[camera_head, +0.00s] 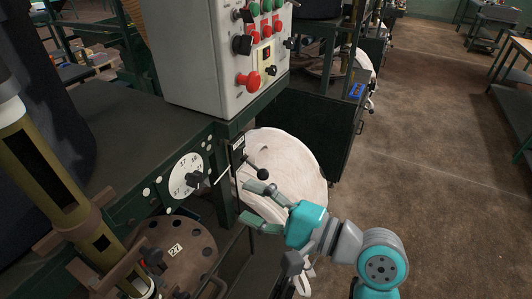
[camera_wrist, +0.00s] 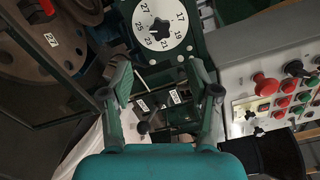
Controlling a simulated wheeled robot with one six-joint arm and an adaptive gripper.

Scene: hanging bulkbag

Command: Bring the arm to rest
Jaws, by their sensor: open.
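My gripper (camera_head: 252,203) is teal with dark green fingers. In the head view it is in front of the white bulk bag (camera_head: 298,158), beside the green machine frame. Its fingers are apart with nothing between them that I can see held. In the wrist view my gripper (camera_wrist: 157,78) also shows spread fingers. A black ball-ended lever (camera_head: 263,174) is close to the fingertips; it also shows between the fingers in the wrist view (camera_wrist: 143,128). I cannot tell whether anything touches it.
A numbered dial (camera_head: 184,178) is left of the gripper; it also shows in the wrist view (camera_wrist: 175,20). A grey control box (camera_head: 205,70) with red and green buttons stands above. A rusty round flange (camera_head: 190,272) is at lower left. Brown floor (camera_head: 430,150) is open at right.

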